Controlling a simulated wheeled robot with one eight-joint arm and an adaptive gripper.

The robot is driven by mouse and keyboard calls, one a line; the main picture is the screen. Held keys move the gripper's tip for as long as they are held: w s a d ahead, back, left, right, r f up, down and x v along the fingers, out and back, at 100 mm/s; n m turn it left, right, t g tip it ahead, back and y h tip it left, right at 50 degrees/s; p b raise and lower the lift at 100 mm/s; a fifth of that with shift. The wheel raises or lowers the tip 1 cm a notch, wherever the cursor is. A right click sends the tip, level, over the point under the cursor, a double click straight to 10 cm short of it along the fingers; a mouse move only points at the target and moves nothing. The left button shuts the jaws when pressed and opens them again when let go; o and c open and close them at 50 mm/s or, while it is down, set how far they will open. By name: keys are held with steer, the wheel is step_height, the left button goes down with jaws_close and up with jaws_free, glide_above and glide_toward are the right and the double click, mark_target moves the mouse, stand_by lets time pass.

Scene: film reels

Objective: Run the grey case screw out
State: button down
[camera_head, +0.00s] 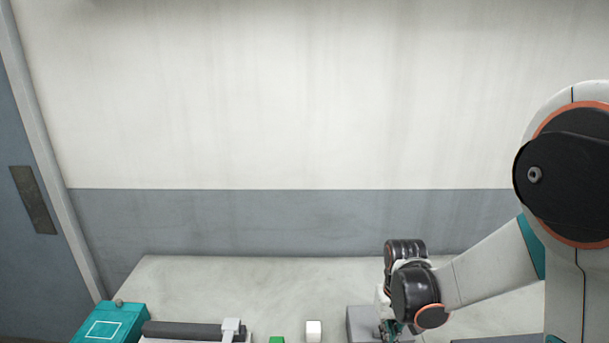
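A grey block-like case (361,324) stands at the front of the table, cut off by the bottom edge of the head view. My gripper (391,331) points down at the right side of this case, partly in front of it. Its fingers are small, dark and partly hidden by my wrist, so I cannot tell whether they are open or shut, or whether they touch the case. No screw on the grey case can be made out.
The pale table (270,275) is clear towards the wall. Left of the case are a white block (314,331), a green block (277,340), a dark bar (182,330) with a white piece (231,327), and a teal box (110,324) with a small knob (119,302).

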step_height(320, 180, down, 7)
steer(key=b, duration=0.5)
steer(key=shift+r, duration=0.15)
steer(key=shift+s+b, duration=0.25)
steer(key=shift+b, duration=0.05)
steer(key=shift+f, duration=0.2)
steer(key=shift+w+f, duration=0.1)
steer(key=shift+a, duration=0.1)
steer(key=shift+d+b, duration=0.7)
